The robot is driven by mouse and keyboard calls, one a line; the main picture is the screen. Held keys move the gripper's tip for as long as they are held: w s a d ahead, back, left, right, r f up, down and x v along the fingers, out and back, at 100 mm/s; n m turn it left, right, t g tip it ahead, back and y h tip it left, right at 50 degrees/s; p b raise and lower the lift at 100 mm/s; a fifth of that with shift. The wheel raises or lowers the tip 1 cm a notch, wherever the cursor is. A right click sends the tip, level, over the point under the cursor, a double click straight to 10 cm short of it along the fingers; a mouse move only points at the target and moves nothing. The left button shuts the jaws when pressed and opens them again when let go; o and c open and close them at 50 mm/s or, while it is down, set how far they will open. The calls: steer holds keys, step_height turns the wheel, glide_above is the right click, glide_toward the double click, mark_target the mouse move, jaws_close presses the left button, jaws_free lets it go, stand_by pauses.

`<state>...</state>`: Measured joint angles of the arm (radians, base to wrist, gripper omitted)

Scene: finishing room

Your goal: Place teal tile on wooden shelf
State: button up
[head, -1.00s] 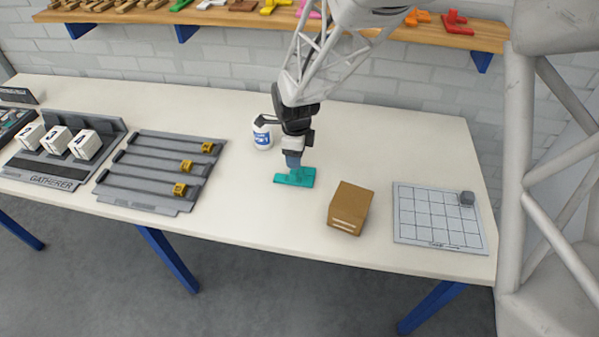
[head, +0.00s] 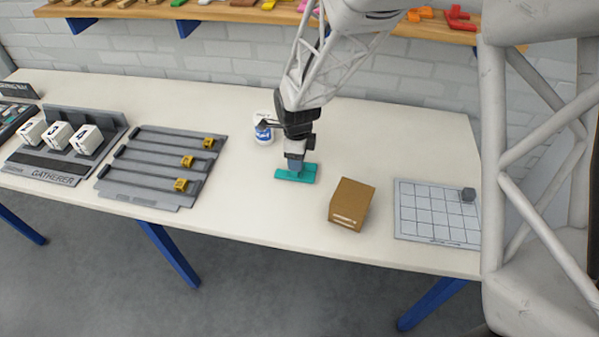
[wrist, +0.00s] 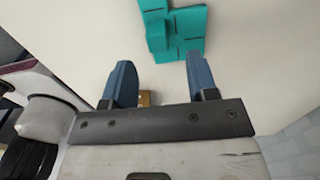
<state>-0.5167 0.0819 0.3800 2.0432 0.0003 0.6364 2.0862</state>
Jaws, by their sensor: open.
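The teal tile (head: 308,174) lies flat on the white table, left of the brown box. It also shows at the top of the wrist view (wrist: 178,30), where it has stepped, blocky edges and grooves. My gripper (head: 295,168) is right at the tile in the head view and partly hides it. In the wrist view my gripper (wrist: 158,65) is open, with its two blue fingers apart and nothing between the tips; the tile shows beyond them. The wooden shelf (head: 455,37) runs along the brick wall behind the table and holds several coloured pieces.
A brown box (head: 351,204) stands right of the tile, with a gridded board (head: 425,215) farther right. A white-and-blue container (head: 263,130) stands behind and left of my gripper. A grey slotted rack (head: 150,170) and the Gatherer stand (head: 45,174) are at left.

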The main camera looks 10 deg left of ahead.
mark_target(308, 174)
steer(key=shift+s+f, duration=0.1)
steer(key=shift+f, duration=2.4)
jaws_close()
